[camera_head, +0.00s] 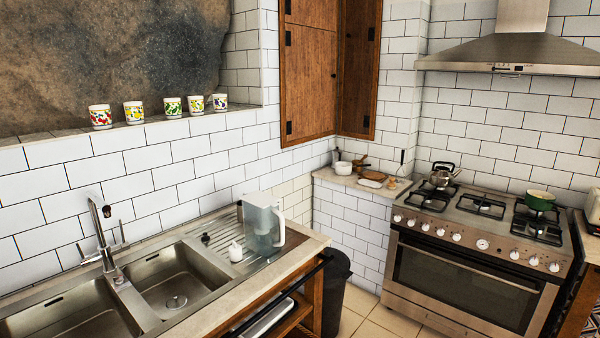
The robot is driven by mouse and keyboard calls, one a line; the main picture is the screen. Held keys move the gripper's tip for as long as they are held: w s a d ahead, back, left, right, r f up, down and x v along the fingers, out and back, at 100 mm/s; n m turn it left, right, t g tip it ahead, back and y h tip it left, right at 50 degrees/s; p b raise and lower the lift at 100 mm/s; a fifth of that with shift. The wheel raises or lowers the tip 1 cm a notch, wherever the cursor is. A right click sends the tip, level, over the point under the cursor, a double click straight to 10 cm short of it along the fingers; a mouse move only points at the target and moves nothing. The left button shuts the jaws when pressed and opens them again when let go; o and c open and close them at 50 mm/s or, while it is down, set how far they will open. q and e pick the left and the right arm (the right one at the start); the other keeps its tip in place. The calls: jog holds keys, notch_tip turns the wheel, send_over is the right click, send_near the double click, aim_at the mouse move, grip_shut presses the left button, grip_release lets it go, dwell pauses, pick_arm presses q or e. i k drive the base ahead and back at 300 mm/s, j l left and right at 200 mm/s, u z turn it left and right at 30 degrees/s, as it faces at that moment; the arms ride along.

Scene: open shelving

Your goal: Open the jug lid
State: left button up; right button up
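A clear bluish jug (260,228) with a white handle stands upright on the ribbed drainboard, at the right end of the sink counter. Its lid (262,201) is at the top and appears shut, though it is small in this view. The jug's handle points to the right. Neither of my grippers is in view, and nothing touches the jug.
The metal sink (170,285) and tall faucet (104,240) are further left. A black bin (336,290) stands past the counter's end, before the stove (470,265). Tiled floor shows between.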

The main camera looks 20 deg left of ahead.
aim_at(259, 198)
jog(key=i+u, duration=0.25)
jog(key=i, duration=0.25)
jog(key=i+l+u, duration=0.2)
jog(key=i, duration=0.3)
jog(key=i+l+u, duration=0.25)
jog(key=i, duration=0.2)
jog(key=i+j, duration=0.05)
jog(key=j, duration=0.05)
